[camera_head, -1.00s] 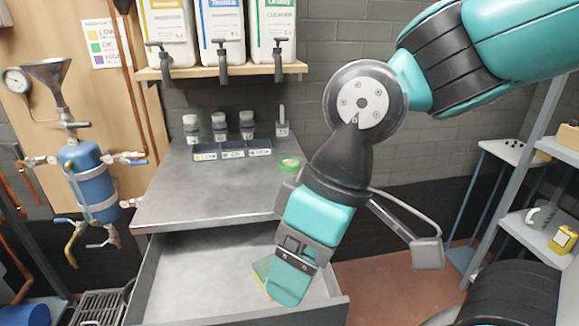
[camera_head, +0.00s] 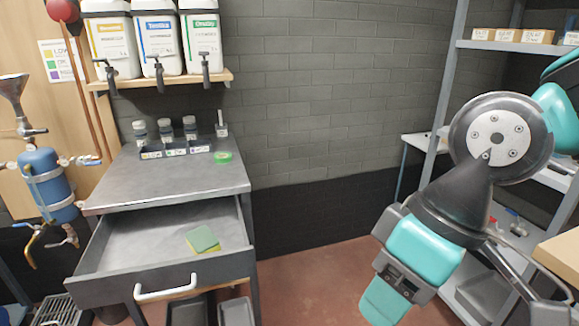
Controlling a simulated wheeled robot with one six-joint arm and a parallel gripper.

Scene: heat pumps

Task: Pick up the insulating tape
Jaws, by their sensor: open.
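The insulating tape looks to be the green roll (camera_head: 223,157). It lies flat on the grey worktop (camera_head: 130,187) near its back right corner, beside a rack of small bottles. My gripper (camera_head: 383,304) is at the lower right, pointing down, well to the right of the worktop and apart from the tape. It is open, and I see nothing in it. Its fingertips are partly hidden by its own teal body.
An open drawer (camera_head: 107,261) below the worktop holds a green and yellow sponge (camera_head: 203,240). The bottle rack (camera_head: 165,150) stands left of the tape. A shelf with canisters (camera_head: 155,82) hangs above. Shelving (camera_head: 440,110) stands at the right. The floor between is clear.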

